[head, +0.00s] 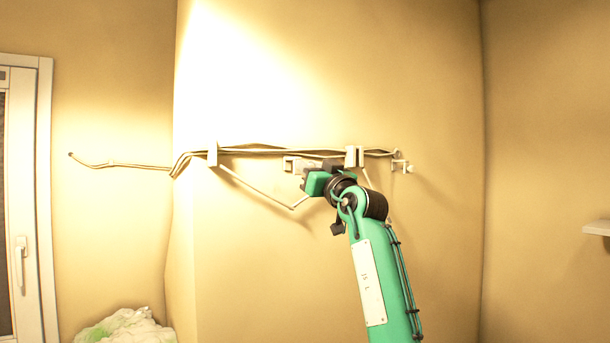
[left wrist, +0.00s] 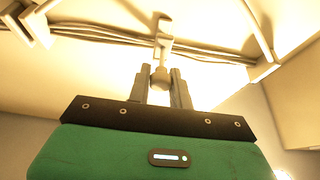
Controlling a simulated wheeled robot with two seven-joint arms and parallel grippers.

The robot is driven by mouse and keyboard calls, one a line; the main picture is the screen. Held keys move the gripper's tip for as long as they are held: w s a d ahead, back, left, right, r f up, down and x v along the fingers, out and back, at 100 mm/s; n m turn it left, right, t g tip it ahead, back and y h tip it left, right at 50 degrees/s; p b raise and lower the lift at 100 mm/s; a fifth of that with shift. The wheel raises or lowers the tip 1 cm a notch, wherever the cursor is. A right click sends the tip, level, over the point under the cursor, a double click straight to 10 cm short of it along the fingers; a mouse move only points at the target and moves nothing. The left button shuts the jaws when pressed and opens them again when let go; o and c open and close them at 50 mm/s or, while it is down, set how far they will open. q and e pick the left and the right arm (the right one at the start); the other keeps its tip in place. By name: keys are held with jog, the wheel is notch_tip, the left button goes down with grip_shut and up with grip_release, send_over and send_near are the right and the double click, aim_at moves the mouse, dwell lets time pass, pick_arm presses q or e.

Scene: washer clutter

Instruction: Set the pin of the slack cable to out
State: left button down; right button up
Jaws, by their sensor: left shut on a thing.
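Several thin cables (head: 255,152) run along the wall through pale clips. One slack cable (head: 262,192) sags below the others, and its right end goes behind my left gripper. My left gripper (head: 305,176) is at the wall, just below the cable bundle, beside a pale bracket (head: 290,164). In the left wrist view its grey fingers (left wrist: 161,86) are shut on the rounded end of a small pin (left wrist: 160,76). The pin's pale holder (left wrist: 163,42) rises toward the cables. I cannot tell how far out the pin is. My right gripper is not in view.
A pale clip (head: 212,153) holds the bundle at left, and another clip (head: 351,156) stands right of my gripper. A similar bracket with a knob (head: 408,168) is farther right. A shelf (head: 597,228) juts out at far right. White-green cloth (head: 125,327) lies at lower left.

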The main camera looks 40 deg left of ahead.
pick_arm(q)
jog(key=shift+w+f, duration=0.1)
jog(key=c, duration=1.6)
grip_release()
jog(key=o, duration=0.3)
jog(key=shift+d, duration=0.25)
jog(key=b+v, duration=0.7)
jog(key=v, duration=0.6)
jog(key=shift+s+d, duration=0.25)
jog(key=shift+d, duration=0.15)
